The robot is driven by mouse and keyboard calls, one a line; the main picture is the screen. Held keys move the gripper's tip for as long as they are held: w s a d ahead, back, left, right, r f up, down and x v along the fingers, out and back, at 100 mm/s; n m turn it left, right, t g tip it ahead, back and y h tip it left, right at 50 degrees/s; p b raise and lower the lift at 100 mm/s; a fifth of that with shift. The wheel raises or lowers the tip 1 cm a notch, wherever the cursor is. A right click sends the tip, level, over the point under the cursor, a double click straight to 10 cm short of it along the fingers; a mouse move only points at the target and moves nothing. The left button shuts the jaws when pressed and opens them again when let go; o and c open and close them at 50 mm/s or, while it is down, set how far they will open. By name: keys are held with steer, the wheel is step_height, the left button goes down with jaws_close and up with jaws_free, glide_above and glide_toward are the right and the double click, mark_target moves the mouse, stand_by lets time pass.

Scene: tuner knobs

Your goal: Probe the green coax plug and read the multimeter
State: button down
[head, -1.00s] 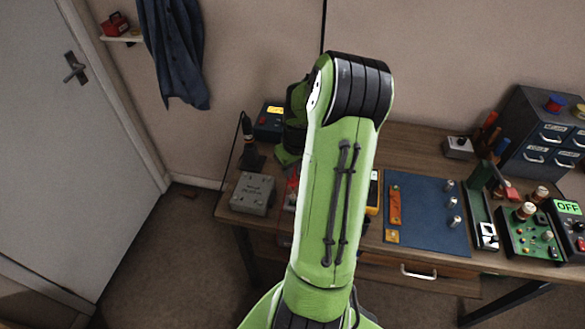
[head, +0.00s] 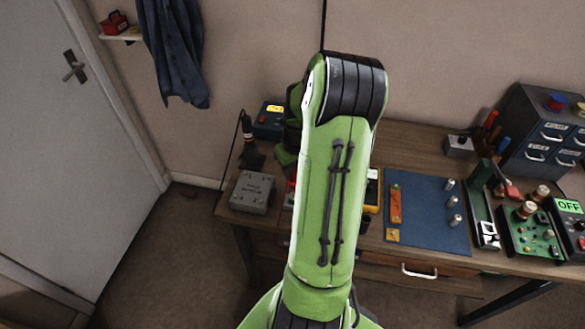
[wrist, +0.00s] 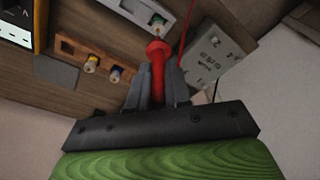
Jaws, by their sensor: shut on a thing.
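In the wrist view my gripper (wrist: 157,72) is shut on a red probe (wrist: 158,52), whose tip points away from me. A green-ringed plug (wrist: 157,20) sits on a light strip just beyond the probe tip. The two look very close, but I cannot tell whether they touch. A yellow-ringed plug (wrist: 90,65) and a blue-ringed plug (wrist: 115,74) sit in a wooden holder (wrist: 68,46) to the left. A yellow-edged meter, apparently the multimeter (wrist: 14,22), is cut off at the upper left; its reading is not legible. In the head view my arm hides the gripper.
A grey lettered box (head: 252,192) stands at the bench's left end; it also shows in the wrist view (wrist: 213,56). A red wire (wrist: 187,28) runs near the probe. A blue mat (head: 428,212), circuit board (head: 530,230) and drawer cabinet (head: 545,135) lie to the right.

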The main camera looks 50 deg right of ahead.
stand_by(0.4)
step_height(320, 180, up, 5)
steer(key=p, duration=0.4)
stand_by(0.4)
